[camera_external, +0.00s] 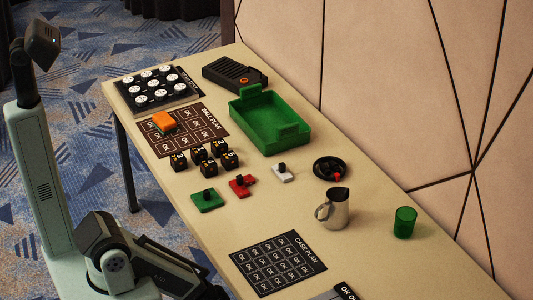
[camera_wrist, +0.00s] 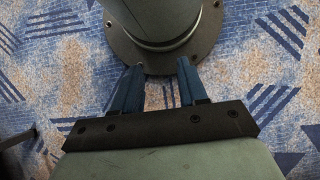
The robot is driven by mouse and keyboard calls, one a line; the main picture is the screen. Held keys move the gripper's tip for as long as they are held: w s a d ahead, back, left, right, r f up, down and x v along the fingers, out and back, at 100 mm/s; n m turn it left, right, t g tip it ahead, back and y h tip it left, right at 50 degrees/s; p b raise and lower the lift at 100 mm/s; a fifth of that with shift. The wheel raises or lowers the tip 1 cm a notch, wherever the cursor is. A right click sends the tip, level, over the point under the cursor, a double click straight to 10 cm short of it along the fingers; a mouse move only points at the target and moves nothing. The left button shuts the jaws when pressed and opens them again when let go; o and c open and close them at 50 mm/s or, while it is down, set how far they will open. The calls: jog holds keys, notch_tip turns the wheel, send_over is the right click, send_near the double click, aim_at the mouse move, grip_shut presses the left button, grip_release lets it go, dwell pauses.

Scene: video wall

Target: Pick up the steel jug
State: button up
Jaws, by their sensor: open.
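The steel jug (camera_external: 338,211) stands upright on the beige table, right of centre in the external view, its handle toward the left. Nothing touches it. My gripper (camera_wrist: 160,72) shows in the wrist view with its two blue fingers apart and nothing held between them. It is over blue patterned carpet, with a dark round flange beyond the fingertips. The jug is not in the wrist view. In the external view my arm is at the left, off the table's near side and well away from the jug; I cannot make out the fingers there.
A green cup (camera_external: 404,223) stands right of the jug, and a black round dish (camera_external: 321,177) behind it. A green tray (camera_external: 290,142), black numbered cubes (camera_external: 199,155) and small knobbed pieces lie farther left. The case plan mat (camera_external: 278,264) lies in front. A panelled wall borders the far edge.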

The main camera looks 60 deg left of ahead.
jog(key=shift+c, duration=0.7)
